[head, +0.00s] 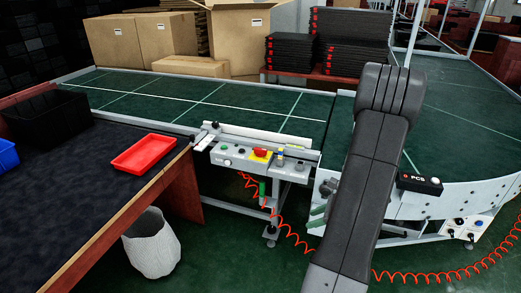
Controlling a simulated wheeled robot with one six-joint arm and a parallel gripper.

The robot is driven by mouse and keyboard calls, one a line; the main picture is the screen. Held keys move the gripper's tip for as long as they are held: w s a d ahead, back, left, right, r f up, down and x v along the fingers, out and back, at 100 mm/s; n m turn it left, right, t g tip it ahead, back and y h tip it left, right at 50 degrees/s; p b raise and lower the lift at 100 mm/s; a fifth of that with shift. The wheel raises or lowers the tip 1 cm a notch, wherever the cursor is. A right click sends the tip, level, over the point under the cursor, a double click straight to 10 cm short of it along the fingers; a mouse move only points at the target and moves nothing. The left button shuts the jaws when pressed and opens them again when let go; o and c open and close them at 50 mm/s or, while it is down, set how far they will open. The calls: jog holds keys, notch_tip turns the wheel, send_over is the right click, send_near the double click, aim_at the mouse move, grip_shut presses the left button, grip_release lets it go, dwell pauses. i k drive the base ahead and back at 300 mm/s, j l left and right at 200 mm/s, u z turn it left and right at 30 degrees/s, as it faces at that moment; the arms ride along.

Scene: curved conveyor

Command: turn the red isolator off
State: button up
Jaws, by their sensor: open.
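The red isolator (260,153) is a small red knob on a yellow plate. It sits on the grey control box (235,160) at the near side of the conveyor, left of my arm. It is too small to tell which way the knob is turned. Nothing touches it in this view. My arm rises from the bottom edge to a dark elbow right of the box. My gripper does not show; no jaws are visible.
A dark-topped table with a red tray (144,153) and a black bin (48,118) stands at left. A white waste bin (151,243) is on the floor. A coiled red hose (292,238) hangs below the conveyor. The belt (210,100) is bare.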

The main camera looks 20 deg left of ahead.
aim_at(260, 152)
jog(key=i+j, duration=0.75)
jog(key=i, duration=0.25)
jog(key=i+j, duration=0.4)
jog(key=i+u, duration=0.05)
jog(key=i, duration=0.05)
